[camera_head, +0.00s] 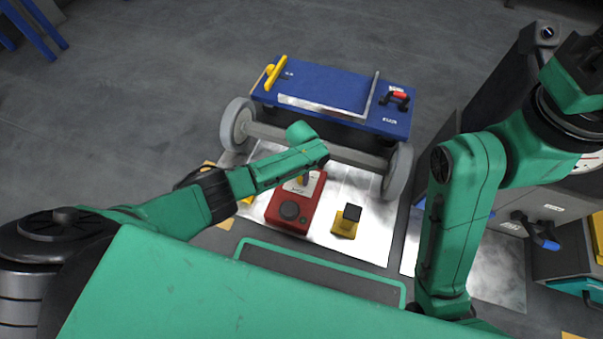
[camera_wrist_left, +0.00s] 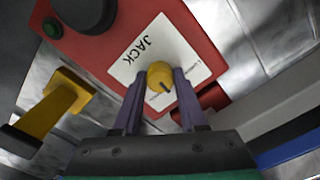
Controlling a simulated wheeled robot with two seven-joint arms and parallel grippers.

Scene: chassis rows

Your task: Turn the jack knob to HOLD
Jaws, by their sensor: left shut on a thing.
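A red jack control box (camera_head: 290,211) sits on the floor sheet in front of the blue cart. In the left wrist view, its white panel (camera_wrist_left: 143,44) reads JACK and carries a yellow round knob (camera_wrist_left: 160,75) with a short dark pointer mark. Small labels stand around the knob, too blurred or covered to read surely, so I cannot tell which one it points at. My left gripper (camera_wrist_left: 157,103) is shut on the knob, one purple finger on each side. In the head view my left gripper (camera_head: 302,178) is over the box's far end. My right gripper is out of sight.
The box also has a large black round button (camera_head: 290,210). A yellow block with a black top (camera_head: 346,221) stands to its right on the pale sheet (camera_head: 365,190). The blue cart (camera_head: 335,95) with grey wheels is close behind. Grey cabinets (camera_head: 540,200) stand at the right.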

